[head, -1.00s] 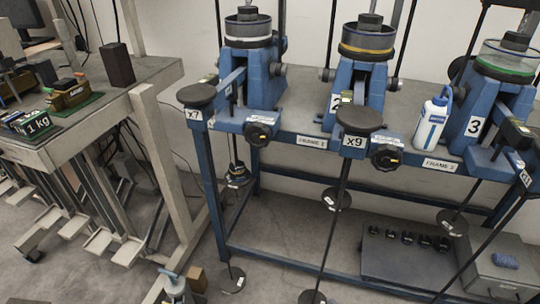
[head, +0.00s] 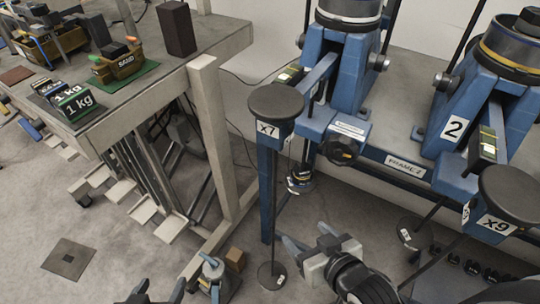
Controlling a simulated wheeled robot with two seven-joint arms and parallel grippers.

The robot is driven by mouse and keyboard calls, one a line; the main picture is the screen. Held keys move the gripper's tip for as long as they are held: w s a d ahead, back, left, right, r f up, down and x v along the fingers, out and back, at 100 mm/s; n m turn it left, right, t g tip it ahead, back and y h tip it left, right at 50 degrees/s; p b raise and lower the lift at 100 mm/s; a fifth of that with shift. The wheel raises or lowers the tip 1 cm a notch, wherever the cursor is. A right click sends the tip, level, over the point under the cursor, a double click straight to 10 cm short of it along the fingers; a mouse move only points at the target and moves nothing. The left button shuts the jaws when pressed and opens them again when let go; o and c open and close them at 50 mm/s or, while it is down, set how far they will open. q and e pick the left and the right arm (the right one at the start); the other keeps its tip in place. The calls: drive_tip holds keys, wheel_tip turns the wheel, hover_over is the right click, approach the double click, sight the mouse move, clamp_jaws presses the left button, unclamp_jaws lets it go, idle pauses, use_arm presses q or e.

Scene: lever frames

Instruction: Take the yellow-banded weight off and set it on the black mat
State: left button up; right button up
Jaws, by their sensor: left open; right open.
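A small stack of dark weights (head: 300,180) hangs low on a rod behind the x7 post in the head view. Pale and yellowish bands show on it, but it is too small to tell the discs apart. My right gripper (head: 308,238) is open and empty, below the stack in the picture and apart from it. My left gripper (head: 160,291) is open at the bottom edge, left of the right one, with only its dark fingertips in view. I cannot make out a black mat for certain; a dark grey square (head: 55,257) lies on the floor at left.
The x7 lever end (head: 276,104) is above the hanging stack. A can (head: 212,272) and brown block (head: 235,259) stand on the floor between my grippers.

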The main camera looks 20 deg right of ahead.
drive_tip(key=w+d+r+m+t+h+p, duration=0.2)
drive_tip(key=w+d+r+h+p, duration=0.1)
drive_tip(key=w+d+r, duration=0.15)
drive_tip(key=b, duration=0.1)
approach(303, 169)
drive_tip(key=x, duration=0.3)
drive_tip(key=shift+y, duration=0.3)
drive_tip(key=shift+x, duration=2.95)
drive_tip(key=shift+d, duration=0.15)
drive_tip(key=c, duration=1.1)
